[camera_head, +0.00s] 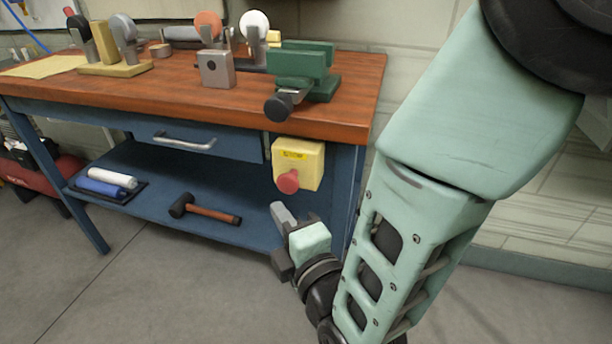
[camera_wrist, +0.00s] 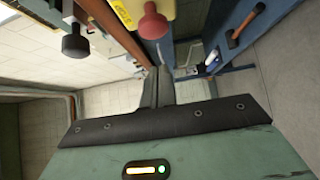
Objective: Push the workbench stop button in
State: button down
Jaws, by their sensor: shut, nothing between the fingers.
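The stop button is a red mushroom-shaped knob (camera_head: 288,181) on the front of a yellow box (camera_head: 298,160). The box is fixed below the right end of the workbench top (camera_head: 335,118). The red knob also shows at the top of the wrist view (camera_wrist: 153,22), beside part of the yellow box (camera_wrist: 130,12). My gripper (camera_head: 279,212) is just below the button in the head view, apart from it in the picture. Its fingers are shut together and empty, as the wrist view also shows (camera_wrist: 160,75). The exact gap in depth to the knob is hard to tell.
A green vise (camera_head: 300,70) with a dark handle knob (camera_head: 278,107) overhangs the bench edge above the box. A drawer handle (camera_head: 184,141) sticks out to the left. A hammer (camera_head: 205,209) lies on the lower shelf. The floor in front is clear.

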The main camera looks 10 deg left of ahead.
aim_at(292, 188)
jog(key=shift+w, duration=2.2)
jog(key=shift+w, duration=0.85)
jog(key=shift+w+d, duration=0.15)
jog(key=shift+w, duration=0.05)
